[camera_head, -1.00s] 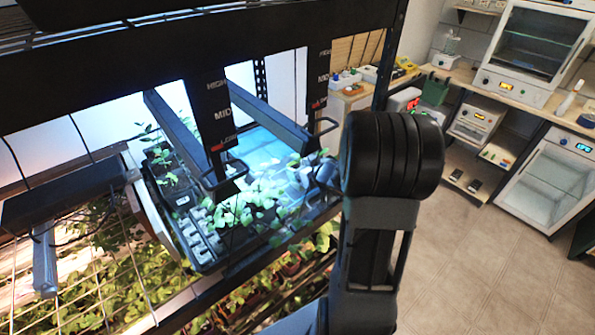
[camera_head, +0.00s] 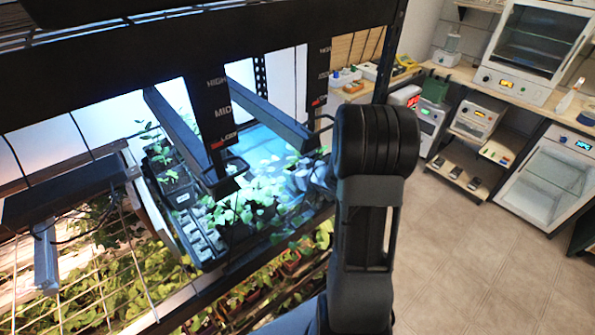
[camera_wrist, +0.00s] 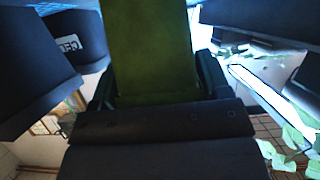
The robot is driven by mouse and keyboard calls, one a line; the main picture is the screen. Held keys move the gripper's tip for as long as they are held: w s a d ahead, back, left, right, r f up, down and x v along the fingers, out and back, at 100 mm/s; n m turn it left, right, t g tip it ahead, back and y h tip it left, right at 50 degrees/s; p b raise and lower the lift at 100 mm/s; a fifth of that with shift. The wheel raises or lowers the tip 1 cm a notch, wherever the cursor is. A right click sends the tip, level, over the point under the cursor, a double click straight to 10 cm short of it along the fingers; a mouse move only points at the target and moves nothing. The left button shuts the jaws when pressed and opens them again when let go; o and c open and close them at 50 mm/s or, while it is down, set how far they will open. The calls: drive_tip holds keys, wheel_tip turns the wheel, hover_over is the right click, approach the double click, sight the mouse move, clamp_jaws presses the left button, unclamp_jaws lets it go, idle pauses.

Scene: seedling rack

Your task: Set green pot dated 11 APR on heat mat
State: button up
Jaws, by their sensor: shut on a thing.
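In the wrist view a plain olive-green pot (camera_wrist: 150,50) fills the upper middle, between the dark fingers of my gripper (camera_wrist: 158,85). My gripper is shut on it. No date shows on the side facing the camera, so I cannot read 11 APR. In the head view my arm reaches to the right end of the lit rack shelf, and its wrist covers the gripper and most of the pot. I cannot make out the heat mat for sure in either view.
A dark tray (camera_head: 207,262) with cells and leafy seedlings (camera_head: 250,205) lies on the lit shelf. Two lamp bars (camera_head: 270,112) hang low above it. A dark rack post (camera_head: 392,60) stands near my arm. Clear tiled floor (camera_head: 470,250) lies to the right.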

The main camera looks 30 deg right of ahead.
drive_tip(key=o, duration=1.2)
drive_tip(key=shift+f, duration=0.1)
drive_tip(key=shift+r, duration=0.35)
drive_tip(key=v, duration=1.2)
drive_tip(key=shift+a+p, duration=0.1)
drive_tip(key=shift+p, duration=0.25)
drive_tip(key=shift+f, duration=0.15)
